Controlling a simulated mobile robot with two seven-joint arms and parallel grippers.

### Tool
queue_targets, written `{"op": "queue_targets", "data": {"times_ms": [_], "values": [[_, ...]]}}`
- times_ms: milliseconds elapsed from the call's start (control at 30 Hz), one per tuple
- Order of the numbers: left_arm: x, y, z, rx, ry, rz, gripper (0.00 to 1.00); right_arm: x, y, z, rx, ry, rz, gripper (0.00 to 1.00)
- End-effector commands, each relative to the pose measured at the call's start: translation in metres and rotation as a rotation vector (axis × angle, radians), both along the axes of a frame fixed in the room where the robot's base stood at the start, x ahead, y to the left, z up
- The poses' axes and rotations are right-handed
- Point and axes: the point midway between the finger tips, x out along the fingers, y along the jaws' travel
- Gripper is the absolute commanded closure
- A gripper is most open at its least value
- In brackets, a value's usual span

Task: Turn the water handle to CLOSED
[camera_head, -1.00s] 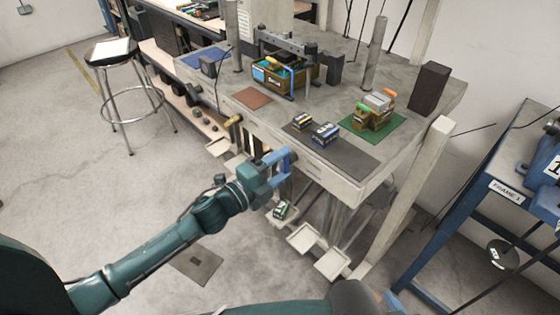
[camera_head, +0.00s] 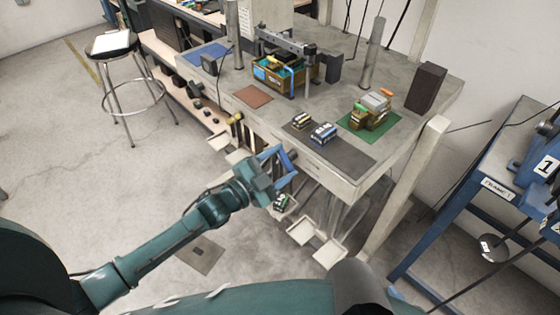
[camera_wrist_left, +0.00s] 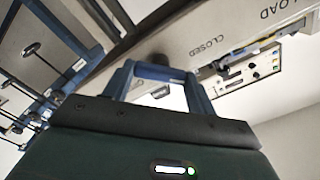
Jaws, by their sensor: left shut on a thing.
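My left gripper (camera_head: 285,160) is at the front edge of the grey workbench (camera_head: 340,183), with its blue fingers tilted. The word CLOSED (camera_wrist_left: 210,48) stands on the rail just right of this grip. In the head view the handle is hidden by the gripper. A blue sliver (camera_head: 395,293) at the bottom edge may be part of my right gripper; its fingers cannot be made out.
A yellow-ended lever (camera_head: 236,118) sticks out left of my gripper. Pale trays (camera_head: 303,230) hang below. Boxes, a wooden crate (camera_head: 288,80) and two posts stand on the bench. A blue frame (camera_head: 480,185) is at the right, a stool (camera_head: 112,45) at the left.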

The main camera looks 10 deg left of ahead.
Motion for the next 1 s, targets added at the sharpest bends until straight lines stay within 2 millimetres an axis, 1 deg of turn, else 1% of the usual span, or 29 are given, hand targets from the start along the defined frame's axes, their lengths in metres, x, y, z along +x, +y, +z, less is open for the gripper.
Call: {"op": "queue_targets", "data": {"times_ms": [567,600,833,1000], "values": [[0.0003,0.0005,0.0,-0.028,0.019,0.001,0.66,-0.0019,0.0012,-0.0026,0.001,0.01,-0.001,0.49],[0.0003,0.0005,0.0,-0.028,0.019,0.001,0.41,-0.0019,0.0013,-0.0026,0.001,0.01,-0.001,0.49],[0.0002,0.0002,0.0,-0.026,0.017,0.0,0.22,-0.0016,0.0021,-0.0012,0.003,0.007,0.0,0.49],[0.0,0.0001,-0.0001,-0.025,0.017,0.0,0.22,-0.0009,0.0024,0.0008,0.004,0.003,0.0,0.49]]}}
